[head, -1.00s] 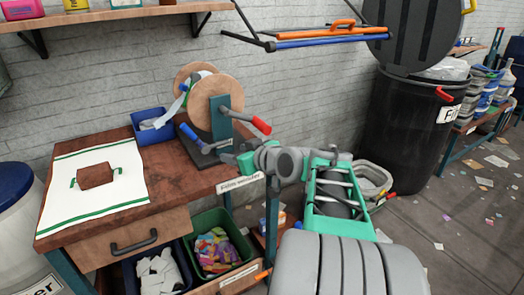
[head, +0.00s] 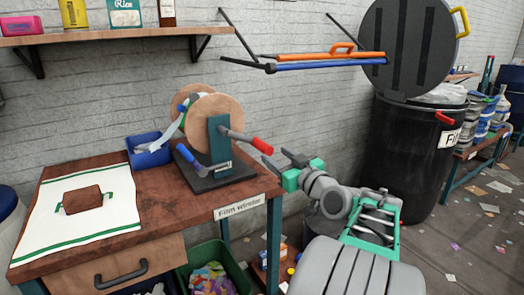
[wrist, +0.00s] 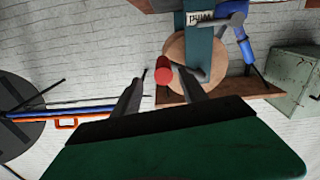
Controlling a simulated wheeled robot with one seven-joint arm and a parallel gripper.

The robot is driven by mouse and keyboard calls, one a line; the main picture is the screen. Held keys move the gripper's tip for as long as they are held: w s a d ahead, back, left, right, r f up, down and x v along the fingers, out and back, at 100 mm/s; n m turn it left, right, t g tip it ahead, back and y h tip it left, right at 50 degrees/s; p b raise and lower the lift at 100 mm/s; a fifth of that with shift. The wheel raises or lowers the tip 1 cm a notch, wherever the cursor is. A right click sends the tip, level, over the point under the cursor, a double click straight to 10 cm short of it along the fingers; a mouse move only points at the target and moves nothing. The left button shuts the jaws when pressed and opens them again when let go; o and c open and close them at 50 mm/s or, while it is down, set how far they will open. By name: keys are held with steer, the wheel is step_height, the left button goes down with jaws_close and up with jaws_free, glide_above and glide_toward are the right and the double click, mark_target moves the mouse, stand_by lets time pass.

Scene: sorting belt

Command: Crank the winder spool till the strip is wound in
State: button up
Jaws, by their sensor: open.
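The film winder stands at the right end of the brown table, with a wooden spool (head: 217,122) on a teal upright (head: 219,142). Its crank ends in a red handle (head: 262,145) pointing right. A pale strip (head: 171,134) runs from the spool down to a blue bin (head: 151,154). My gripper (head: 276,158) is open and empty, just right of the red handle. In the wrist view the red handle (wrist: 163,70) shows end-on between the fingertips of my gripper (wrist: 166,84), seemingly beyond them; contact cannot be told.
A blue-handled lever (head: 185,153) sits on the winder's dark base. A white cloth with a brown block (head: 82,199) lies at the table's left. A shelf hangs above, and a black bin (head: 418,160) stands right. Litter dots the floor.

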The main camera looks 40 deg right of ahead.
mark_target(263, 148)
steer(key=w, duration=0.7)
steer(key=shift+w, duration=0.15)
jaws_close()
stand_by(1.1)
